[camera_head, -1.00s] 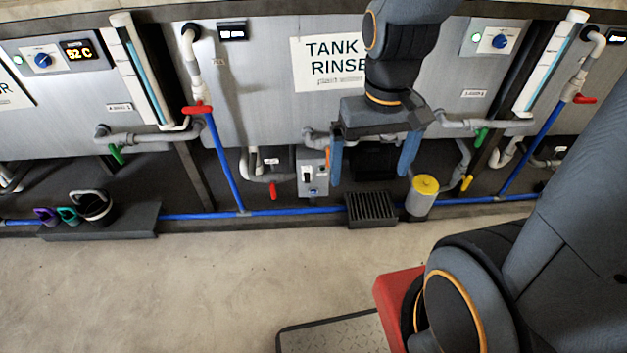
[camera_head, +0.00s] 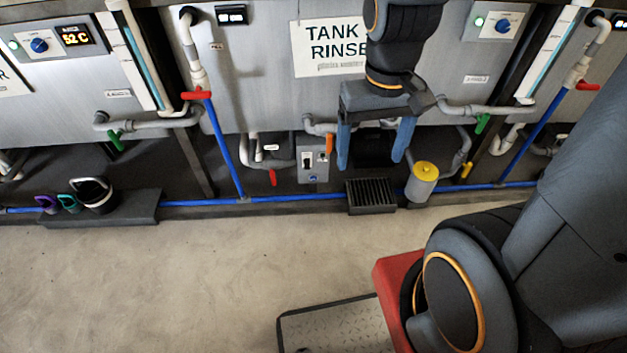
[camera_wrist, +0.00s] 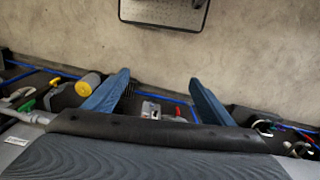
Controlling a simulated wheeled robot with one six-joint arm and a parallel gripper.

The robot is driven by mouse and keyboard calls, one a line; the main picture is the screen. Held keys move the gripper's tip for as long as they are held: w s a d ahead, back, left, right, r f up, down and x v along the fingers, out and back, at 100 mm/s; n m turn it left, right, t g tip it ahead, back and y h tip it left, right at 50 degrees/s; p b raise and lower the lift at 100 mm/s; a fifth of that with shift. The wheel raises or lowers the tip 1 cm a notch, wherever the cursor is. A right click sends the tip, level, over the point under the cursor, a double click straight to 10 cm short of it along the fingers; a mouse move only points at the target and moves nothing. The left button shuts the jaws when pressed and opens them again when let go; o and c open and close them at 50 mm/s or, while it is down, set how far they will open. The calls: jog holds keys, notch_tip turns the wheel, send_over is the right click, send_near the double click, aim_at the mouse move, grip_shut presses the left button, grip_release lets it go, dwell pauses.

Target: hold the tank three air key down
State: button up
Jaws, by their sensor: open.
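A small grey control box (camera_head: 313,160) is mounted low under the rinse tank, with a dark switch (camera_head: 307,160) and a blue knob on its face. I cannot tell which part is the air key, and no tank number is readable. My gripper (camera_head: 372,160) is open and empty, pointing down just right of the box, its blue fingers apart. In the wrist view my gripper (camera_wrist: 158,80) has both fingers spread, with the control box (camera_wrist: 150,110) showing between them, farther off. No contact with the box shows.
An orange-handled valve (camera_head: 329,146) is close to my left finger. A black grate (camera_head: 371,196) lies below the gripper, and a yellow-topped canister (camera_head: 425,175) stands right of it. Blue pipe (camera_head: 290,199) runs along the floor edge. The concrete floor in front is mostly clear.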

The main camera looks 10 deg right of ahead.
grip_shut()
dwell(1.4)
